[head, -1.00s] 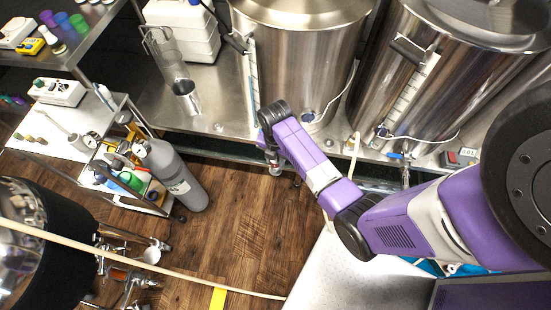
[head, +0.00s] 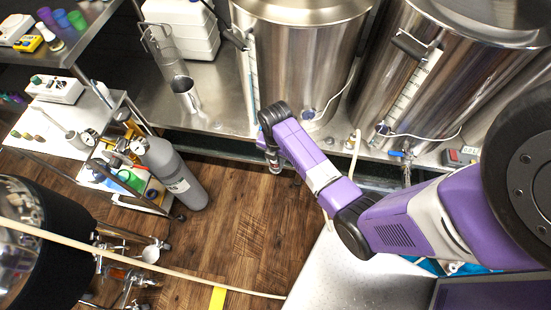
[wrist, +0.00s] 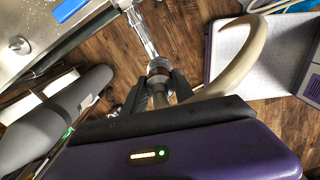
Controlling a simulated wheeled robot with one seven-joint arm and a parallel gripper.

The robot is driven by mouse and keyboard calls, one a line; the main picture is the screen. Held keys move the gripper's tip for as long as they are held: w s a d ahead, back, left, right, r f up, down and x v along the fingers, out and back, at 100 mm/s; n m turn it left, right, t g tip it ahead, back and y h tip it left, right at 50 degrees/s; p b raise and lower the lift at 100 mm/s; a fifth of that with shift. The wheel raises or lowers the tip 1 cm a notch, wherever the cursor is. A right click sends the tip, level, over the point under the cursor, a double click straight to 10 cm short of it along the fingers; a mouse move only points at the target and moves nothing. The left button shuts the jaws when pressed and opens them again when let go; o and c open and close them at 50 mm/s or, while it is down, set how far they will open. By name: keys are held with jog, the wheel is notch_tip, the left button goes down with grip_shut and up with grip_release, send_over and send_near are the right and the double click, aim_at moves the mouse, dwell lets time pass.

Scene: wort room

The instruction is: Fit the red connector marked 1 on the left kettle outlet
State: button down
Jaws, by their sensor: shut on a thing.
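The left kettle (head: 292,70) is a tall steel vessel on the bench. My gripper (head: 273,163) hangs at the bench's front edge below it, small in the head view. In the wrist view my gripper (wrist: 158,88) is shut on the red connector (wrist: 158,69), which shows as a dark reddish band between the fingertips. A pale hose (wrist: 240,65) curves away to the right from behind it. A shiny metal outlet tube (wrist: 143,36) lies in line with the connector, its end close against it. I cannot tell whether they touch or are seated. The mark 1 is not readable.
The right kettle (head: 425,75) stands beside the left one, with a blue-handled valve (head: 399,153) at its front. A grey gas bottle (head: 172,175) and a loaded cart (head: 120,190) stand to the left. Wooden floor (head: 235,225) below my gripper is clear.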

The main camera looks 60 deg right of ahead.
jog(key=shift+f, duration=0.3)
jog(key=c, duration=0.9)
grip_release()
jog(key=shift+r, duration=0.1)
notch_tip(320, 180, up, 8)
jog(key=shift+f, duration=0.2)
